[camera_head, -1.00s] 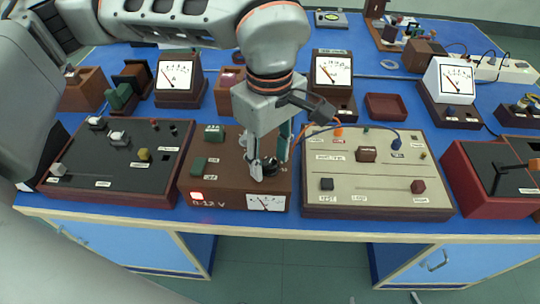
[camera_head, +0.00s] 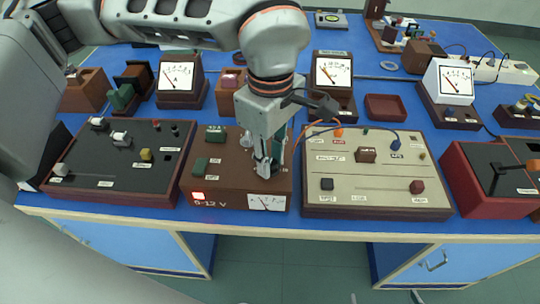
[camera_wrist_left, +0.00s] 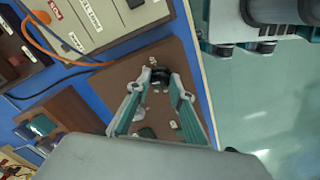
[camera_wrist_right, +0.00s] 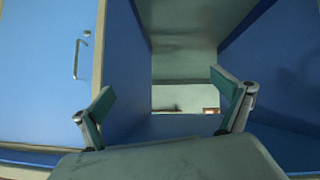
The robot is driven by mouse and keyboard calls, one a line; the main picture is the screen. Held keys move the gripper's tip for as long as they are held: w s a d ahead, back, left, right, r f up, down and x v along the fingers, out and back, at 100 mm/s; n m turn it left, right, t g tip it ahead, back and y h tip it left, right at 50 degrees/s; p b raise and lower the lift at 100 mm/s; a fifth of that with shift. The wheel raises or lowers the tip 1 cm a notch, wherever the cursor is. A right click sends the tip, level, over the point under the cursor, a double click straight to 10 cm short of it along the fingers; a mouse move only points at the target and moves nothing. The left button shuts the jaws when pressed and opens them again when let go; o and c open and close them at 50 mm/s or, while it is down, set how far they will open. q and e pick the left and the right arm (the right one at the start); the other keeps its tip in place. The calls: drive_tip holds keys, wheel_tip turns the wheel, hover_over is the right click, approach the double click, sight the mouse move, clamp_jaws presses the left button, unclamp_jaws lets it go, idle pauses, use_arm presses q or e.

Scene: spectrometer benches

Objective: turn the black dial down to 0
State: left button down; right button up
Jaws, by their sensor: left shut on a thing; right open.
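The black dial (camera_wrist_left: 160,78) is on top of the brown 0-12 V supply box (camera_head: 228,184), near its front right. My left gripper (camera_wrist_left: 160,82) is shut on the dial, one finger on each side, in the left wrist view. In the head view, my left gripper (camera_head: 268,168) reaches down onto the box and its fingers hide most of the dial. The box has a lit red display (camera_head: 198,195) and a small front meter (camera_head: 266,202), whose reading is too small to tell. My right gripper (camera_wrist_right: 165,95) is open and empty, facing the blue bench front.
A beige panel (camera_head: 375,188) stands close right of the supply box, with orange and blue leads near my left gripper. A dark switch board (camera_head: 110,170) stands close on the left. Meters (camera_head: 178,78) stand behind. The bench's front edge (camera_head: 250,229) runs just before the boxes.

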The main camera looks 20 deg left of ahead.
use_arm(q)
drive_tip(key=n, duration=0.3)
drive_tip(key=shift+n+p, duration=0.3)
drive_tip(key=shift+p, duration=0.1)
drive_tip(key=n, duration=0.4)
drive_tip(key=shift+n+p, duration=0.3)
drive_tip(key=shift+p, duration=0.05)
drive_tip(key=shift+n, duration=0.9)
drive_tip(key=n, duration=0.4)
drive_tip(key=shift+n, duration=0.3)
drive_tip(key=n, duration=0.4)
drive_tip(key=shift+p, duration=0.35)
drive_tip(key=shift+n, duration=0.4)
